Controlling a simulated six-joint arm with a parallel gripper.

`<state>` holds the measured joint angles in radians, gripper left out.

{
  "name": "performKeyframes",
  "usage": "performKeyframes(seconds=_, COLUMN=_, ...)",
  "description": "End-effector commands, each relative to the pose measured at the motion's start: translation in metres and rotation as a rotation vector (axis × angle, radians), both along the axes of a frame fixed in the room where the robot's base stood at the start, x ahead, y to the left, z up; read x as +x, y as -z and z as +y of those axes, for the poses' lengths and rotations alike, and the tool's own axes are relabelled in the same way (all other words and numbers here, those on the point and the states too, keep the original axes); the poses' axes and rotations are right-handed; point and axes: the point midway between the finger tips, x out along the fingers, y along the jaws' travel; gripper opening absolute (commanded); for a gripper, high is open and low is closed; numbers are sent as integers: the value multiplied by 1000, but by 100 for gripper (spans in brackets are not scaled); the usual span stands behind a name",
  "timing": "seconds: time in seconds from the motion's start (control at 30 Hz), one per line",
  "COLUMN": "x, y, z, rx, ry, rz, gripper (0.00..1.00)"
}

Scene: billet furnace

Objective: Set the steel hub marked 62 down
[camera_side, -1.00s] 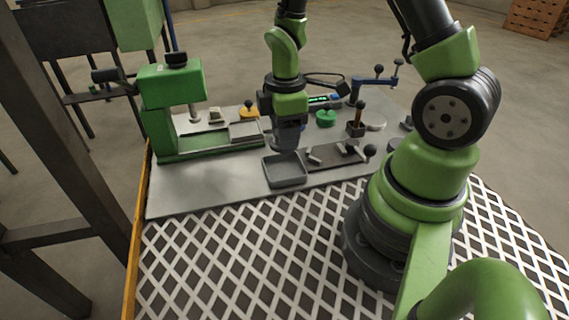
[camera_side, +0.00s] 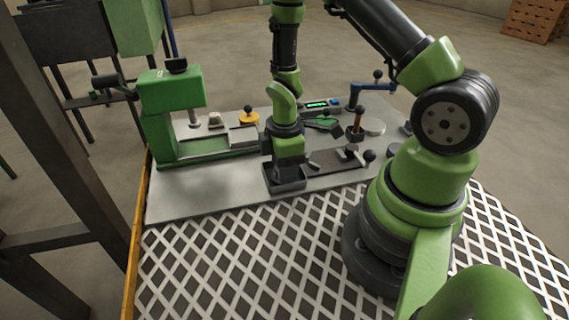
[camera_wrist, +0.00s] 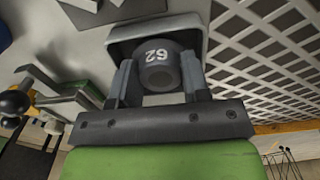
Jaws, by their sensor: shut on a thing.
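The steel hub marked 62 (camera_wrist: 158,66) is a dark grey ring-shaped piece, its number showing upside down in the wrist view. My gripper (camera_wrist: 158,82) is shut on the hub, with one finger on either side of it. The hub is at or in the grey tray (camera_wrist: 200,22), whose rim shows around and behind it. In the side view my gripper (camera_side: 287,183) points down at the same tray (camera_side: 268,178), hiding the hub and much of the tray. I cannot tell whether the hub touches the tray floor.
A green press (camera_side: 172,110) stands at the left of the grey plate (camera_side: 200,196). A dark fixture with ball-ended levers (camera_side: 345,157) lies close right of the tray. A yellow knob (camera_side: 249,118) and a blue crank (camera_side: 372,87) stand behind. The plate's front left is clear.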

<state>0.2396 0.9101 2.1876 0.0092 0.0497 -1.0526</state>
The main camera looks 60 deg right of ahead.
Motion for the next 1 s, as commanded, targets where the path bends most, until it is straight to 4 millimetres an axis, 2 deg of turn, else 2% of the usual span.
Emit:
performKeyframes(seconds=0.03, x=0, y=1, z=0, rx=1, ry=0, rz=1, gripper=48)
performKeyframes(seconds=0.07, x=0, y=1, z=0, rx=0, ry=0, rz=0, gripper=54)
performKeyframes(seconds=0.47, x=1, y=-6, z=0, rx=-1, ry=-1, rz=-4, gripper=54)
performKeyframes(seconds=0.57, x=2, y=-18, z=0, rx=-1, ry=0, rz=-5, gripper=54)
performKeyframes(seconds=1.0, x=1, y=-99, z=0, rx=-1, ry=0, rz=-6, gripper=54)
